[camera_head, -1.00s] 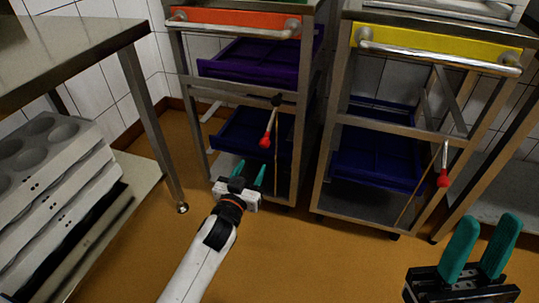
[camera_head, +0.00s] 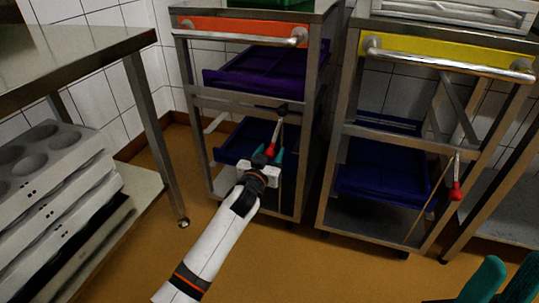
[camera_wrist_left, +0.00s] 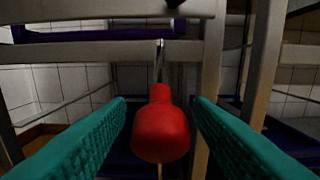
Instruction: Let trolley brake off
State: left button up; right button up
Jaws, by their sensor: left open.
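The orange-marked trolley (camera_head: 240,27) stands left of the yellow-marked trolley (camera_head: 440,57). A brake lever with a red knob (camera_head: 271,149) hangs from the orange-marked trolley's front crossbar. My left gripper (camera_head: 266,158) is at this knob, its teal fingers open. In the left wrist view the red knob (camera_wrist_left: 160,131) sits between the two fingers, with a visible gap on each side. The yellow-marked trolley has a similar lever with a red knob (camera_head: 456,192). My right gripper (camera_head: 497,283) is at the lower right corner, partly cut off, with its teal fingers apart and empty.
Purple (camera_head: 262,79) and blue trays (camera_head: 240,137) sit in the orange-marked trolley. A steel table (camera_head: 80,55) stands at the left, with stacked grey moulds (camera_head: 48,150) on its lower shelf. The orange floor (camera_head: 310,265) in front is clear.

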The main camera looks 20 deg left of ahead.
pick_arm(q)
grip_shut()
